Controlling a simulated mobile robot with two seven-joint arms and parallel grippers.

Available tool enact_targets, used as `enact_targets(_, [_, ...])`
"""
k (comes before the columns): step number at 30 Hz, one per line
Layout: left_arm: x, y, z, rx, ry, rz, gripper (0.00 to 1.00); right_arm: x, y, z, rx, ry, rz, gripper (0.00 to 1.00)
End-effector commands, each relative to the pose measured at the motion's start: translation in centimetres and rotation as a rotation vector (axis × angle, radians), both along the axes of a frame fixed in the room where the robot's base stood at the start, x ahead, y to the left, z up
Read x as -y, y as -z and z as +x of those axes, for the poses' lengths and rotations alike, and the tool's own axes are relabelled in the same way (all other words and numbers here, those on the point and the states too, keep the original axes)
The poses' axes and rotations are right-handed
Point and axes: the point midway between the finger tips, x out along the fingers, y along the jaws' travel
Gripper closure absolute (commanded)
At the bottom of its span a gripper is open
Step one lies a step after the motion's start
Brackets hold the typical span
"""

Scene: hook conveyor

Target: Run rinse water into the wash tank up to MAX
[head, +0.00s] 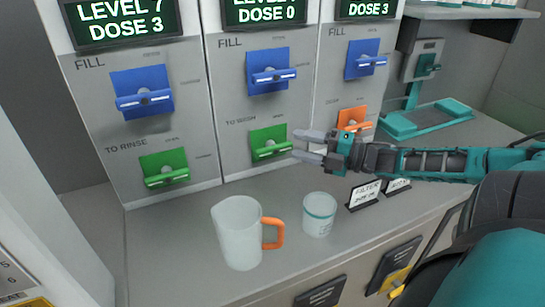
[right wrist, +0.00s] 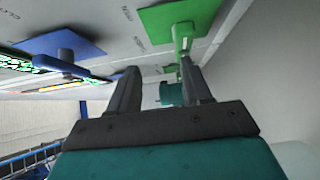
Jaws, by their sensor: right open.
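The middle panel (head: 225,85) has a display reading DOSE 0, its level line cut off at the top. Below are a blue FILL lever (head: 271,75) and a green lever (head: 268,146), apparently labelled TO WASH; both handles lie roughly level. My right gripper (head: 303,146) is open and empty, fingertips just right of the green lever's handle. In the right wrist view a green lever (right wrist: 181,35) shows beyond the open fingers (right wrist: 158,72), close to the right-hand finger; contact cannot be told. The left panel reads LEVEL 7, DOSE 3, with a green TO RINSE lever (head: 165,168). My left gripper is out of view.
A jug with an orange handle (head: 238,232) and a white cup (head: 319,215) stand on the counter below. Small label stands (head: 364,194) are right of the cup. An orange lever (head: 354,121) is behind my gripper on the right panel. A teal stand (head: 428,120) is farther right.

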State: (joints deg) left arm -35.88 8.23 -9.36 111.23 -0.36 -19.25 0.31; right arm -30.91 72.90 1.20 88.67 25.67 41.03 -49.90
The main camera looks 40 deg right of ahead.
Motion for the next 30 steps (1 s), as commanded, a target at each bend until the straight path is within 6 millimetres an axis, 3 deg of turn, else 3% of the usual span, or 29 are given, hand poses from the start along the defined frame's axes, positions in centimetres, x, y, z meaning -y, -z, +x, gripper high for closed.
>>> enact_targets(1, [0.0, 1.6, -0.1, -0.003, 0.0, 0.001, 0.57, 0.0, 1.8, 0.1, 0.002, 0.002, 0.001, 0.51])
enact_targets(5, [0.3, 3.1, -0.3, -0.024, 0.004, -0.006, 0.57, 0.0, 4.1, 0.2, 0.006, 0.0, 0.0, 0.51])
enact_targets(18, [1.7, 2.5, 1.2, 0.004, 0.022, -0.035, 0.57, -2.4, 3.4, 4.7, 0.004, 0.0, 0.0, 0.51])
enact_targets(30, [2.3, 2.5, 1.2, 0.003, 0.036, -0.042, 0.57, -3.4, 3.4, 6.6, 0.0, 0.0, 0.001, 0.51])
